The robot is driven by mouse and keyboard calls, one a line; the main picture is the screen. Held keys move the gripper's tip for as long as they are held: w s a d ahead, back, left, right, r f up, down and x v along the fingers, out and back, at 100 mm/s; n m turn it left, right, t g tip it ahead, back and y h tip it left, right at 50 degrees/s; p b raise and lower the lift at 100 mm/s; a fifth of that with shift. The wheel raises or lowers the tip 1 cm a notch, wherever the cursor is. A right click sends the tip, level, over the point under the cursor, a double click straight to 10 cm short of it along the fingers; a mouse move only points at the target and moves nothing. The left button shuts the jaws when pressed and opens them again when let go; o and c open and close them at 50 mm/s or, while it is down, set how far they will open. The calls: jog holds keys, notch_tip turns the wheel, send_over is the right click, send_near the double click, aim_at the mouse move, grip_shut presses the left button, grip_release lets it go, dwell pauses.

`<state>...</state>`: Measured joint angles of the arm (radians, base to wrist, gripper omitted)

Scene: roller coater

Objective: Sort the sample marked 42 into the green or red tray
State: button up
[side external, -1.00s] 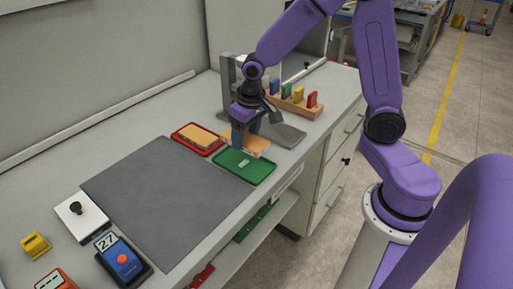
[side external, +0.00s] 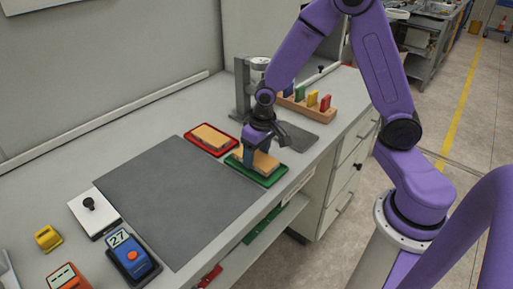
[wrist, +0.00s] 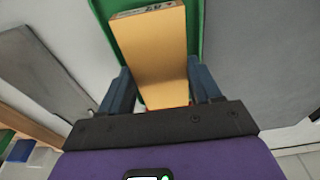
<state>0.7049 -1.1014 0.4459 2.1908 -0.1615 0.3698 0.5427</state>
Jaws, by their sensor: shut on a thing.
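The sample, a tan rectangular block (side external: 267,162), is gripped by my gripper (side external: 258,154) at the green tray (side external: 278,179). In the wrist view the block (wrist: 152,50) lies between the two blue fingers, shut on its sides, with the green tray (wrist: 197,25) under and around it. Small dark marks show on the block's far end face, too small to read surely. The block is low over the tray; I cannot tell if it touches the bottom. The red tray (side external: 228,150) stands beside the green one and holds another tan block (side external: 210,137).
A large grey mat (side external: 175,200) covers the middle of the bench. A wooden rack (side external: 320,113) with coloured pieces and a grey metal stand (side external: 241,90) are behind. A blue device reading 27 (side external: 130,257), a white plate (side external: 92,212) and a yellow item (side external: 47,237) stand in front.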

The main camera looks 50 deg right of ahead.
jog(key=shift+f, duration=0.2)
jog(key=o, duration=1.2)
jog(key=shift+c, duration=0.2)
jog(key=shift+r, duration=0.15)
jog(key=shift+r, duration=3.4)
jog(key=shift+s, duration=0.1)
jog(key=s+a+r+n, duration=0.1)
jog(key=s+n, duration=0.5)
jog(key=s, duration=0.6)
jog(key=s+a+r+n+g, duration=0.1)
jog(key=s+r+n, duration=0.3)
jog(key=s, duration=0.8)
jog(key=n, duration=0.2)
jog(key=shift+s+a+n+g, duration=0.15)
jog(key=shift+s+n+g, duration=0.1)
jog(key=shift+n+g, duration=0.05)
